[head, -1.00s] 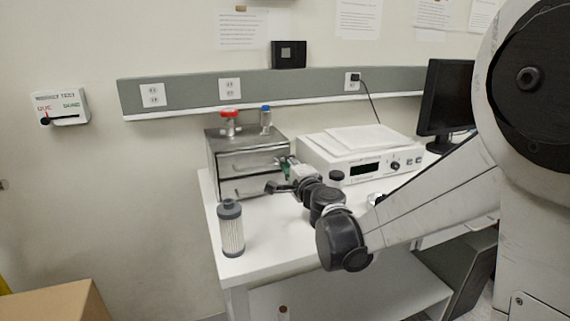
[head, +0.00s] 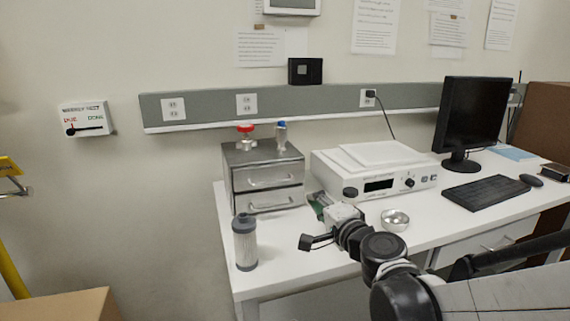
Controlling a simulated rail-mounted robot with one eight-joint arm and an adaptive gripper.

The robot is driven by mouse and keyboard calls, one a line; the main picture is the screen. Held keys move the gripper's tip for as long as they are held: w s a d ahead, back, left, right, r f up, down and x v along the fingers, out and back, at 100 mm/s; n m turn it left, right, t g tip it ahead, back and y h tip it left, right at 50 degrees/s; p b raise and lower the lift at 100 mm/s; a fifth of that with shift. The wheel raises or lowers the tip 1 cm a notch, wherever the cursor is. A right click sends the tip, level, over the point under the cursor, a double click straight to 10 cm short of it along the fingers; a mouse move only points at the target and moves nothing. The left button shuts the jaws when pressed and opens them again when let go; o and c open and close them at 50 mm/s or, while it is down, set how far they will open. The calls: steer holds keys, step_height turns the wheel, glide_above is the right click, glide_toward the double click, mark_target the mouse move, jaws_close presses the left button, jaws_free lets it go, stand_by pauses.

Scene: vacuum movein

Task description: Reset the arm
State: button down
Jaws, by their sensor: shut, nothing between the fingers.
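My gripper (head: 306,241) is dark and small in the head view, at the end of my arm. It is shut and empty, above the front left part of the white table (head: 290,280). It points left, to the right of a grey-capped filter cylinder (head: 245,243) and apart from it. My arm reaches in from the lower right corner and hides part of the table's front edge.
A white instrument (head: 372,172), a metal bowl (head: 395,219), a monitor (head: 470,115) and a keyboard (head: 486,192) are to the right. A cardboard box (head: 70,306) is at lower left.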

steer(key=s+d+f+n+g+h, duration=0.2)
steer(key=s+d+n+g, duration=0.1)
steer(key=s, duration=0.5)
steer(key=s+d+f+n+g+h, duration=0.2)
steer(key=s+d+f+n+g, duration=0.1)
steer(key=s, duration=0.6)
steer(key=s+d+f+n+g+h, duration=0.2)
steer(key=s+d+n, duration=0.3)
steer(key=s, duration=0.3)
steer(key=shift+s+f+n+g, duration=0.2)
steer(key=shift+f+n+g, duration=0.2)
steer(key=shift+f+g, duration=0.25)
steer(key=shift+a+r, duration=0.1)
steer(key=shift+a, duration=0.05)
